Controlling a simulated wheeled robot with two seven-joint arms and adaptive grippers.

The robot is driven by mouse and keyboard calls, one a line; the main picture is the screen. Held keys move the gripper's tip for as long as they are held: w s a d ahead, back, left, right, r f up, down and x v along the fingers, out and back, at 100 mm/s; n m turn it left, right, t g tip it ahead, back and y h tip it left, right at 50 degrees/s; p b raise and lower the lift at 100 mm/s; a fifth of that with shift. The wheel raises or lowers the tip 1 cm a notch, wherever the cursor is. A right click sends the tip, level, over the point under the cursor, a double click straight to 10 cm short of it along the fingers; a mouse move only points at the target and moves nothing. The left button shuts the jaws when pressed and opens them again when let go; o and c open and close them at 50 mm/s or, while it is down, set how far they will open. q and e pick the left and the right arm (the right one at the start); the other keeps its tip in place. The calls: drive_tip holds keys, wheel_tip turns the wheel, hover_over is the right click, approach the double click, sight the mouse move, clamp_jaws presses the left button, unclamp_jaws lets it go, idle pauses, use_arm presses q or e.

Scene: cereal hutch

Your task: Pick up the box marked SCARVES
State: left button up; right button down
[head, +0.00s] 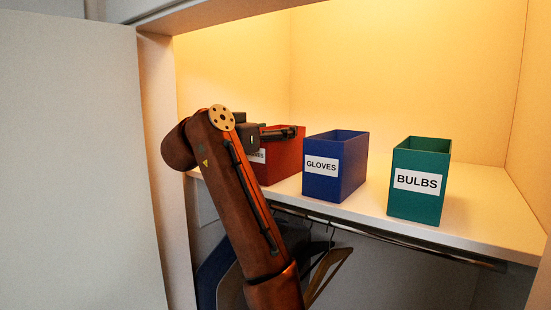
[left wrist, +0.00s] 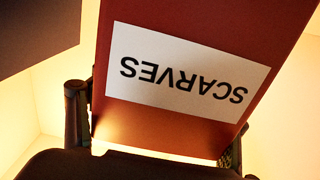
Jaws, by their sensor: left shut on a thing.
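The red SCARVES box (head: 284,158) is at the left of the lit shelf, partly hidden by my left arm. In the head view only the end of its label shows. In the left wrist view its white SCARVES label (left wrist: 187,75) shows in full, upside down. My left gripper (head: 276,133) is at the top of the box and shut on it, with one finger on each side in the left wrist view. I cannot tell whether the box bottom touches the shelf. My right gripper is not in view.
A blue GLOVES box (head: 336,170) stands just right of the red box, and a green BULBS box (head: 418,190) stands further right on the shelf (head: 475,213). A rail with hangers (head: 328,275) runs below. A pale door panel (head: 75,160) fills the left.

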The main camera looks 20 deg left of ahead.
use_arm(q)
drive_tip(key=c, duration=0.6)
drive_tip(key=shift+c, duration=0.2)
